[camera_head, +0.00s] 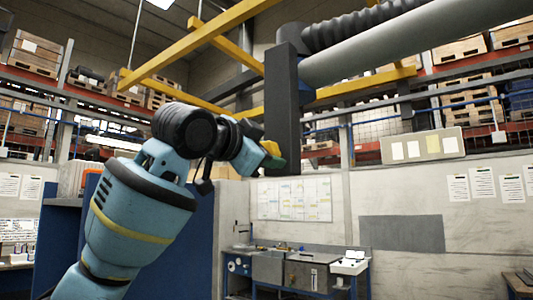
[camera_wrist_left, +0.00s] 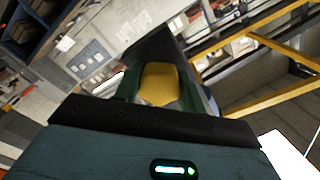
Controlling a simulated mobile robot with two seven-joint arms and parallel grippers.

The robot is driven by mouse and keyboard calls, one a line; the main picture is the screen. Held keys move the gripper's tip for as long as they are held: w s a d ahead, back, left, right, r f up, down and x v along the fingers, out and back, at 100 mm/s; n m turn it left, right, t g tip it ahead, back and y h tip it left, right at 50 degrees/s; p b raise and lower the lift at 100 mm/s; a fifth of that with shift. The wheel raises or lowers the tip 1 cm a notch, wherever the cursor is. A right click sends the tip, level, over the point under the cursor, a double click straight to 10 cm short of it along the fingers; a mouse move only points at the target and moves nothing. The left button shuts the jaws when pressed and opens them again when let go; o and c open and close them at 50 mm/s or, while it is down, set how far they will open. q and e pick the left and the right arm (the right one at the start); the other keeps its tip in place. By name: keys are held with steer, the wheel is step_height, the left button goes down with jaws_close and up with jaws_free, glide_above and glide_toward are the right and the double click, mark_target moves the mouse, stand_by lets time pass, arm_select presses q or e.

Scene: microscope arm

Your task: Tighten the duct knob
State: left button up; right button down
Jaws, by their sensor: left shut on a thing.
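The duct knob is yellow. In the left wrist view the knob (camera_wrist_left: 159,84) sits between the two dark green fingers of my left gripper (camera_wrist_left: 160,90), which is shut on it. In the head view my left gripper (camera_head: 271,157) is at the left side of a dark grey upright block (camera_head: 283,110). Only a small yellow bit shows there, by the fingers. The block hangs at the end of a grey duct (camera_head: 395,50). The turn angle of the knob cannot be told. My right gripper is not in view.
Yellow overhead beams (camera_head: 190,50) run above and behind my left arm. A dark ribbed hose (camera_head: 350,27) runs above the duct. A workbench with a sink (camera_head: 268,268) stands low at the back wall. The space right of the block, below the duct, is open.

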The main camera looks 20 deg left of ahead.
arm_select(q)
steer(key=o, duration=1)
steer(key=shift+v, duration=3.85)
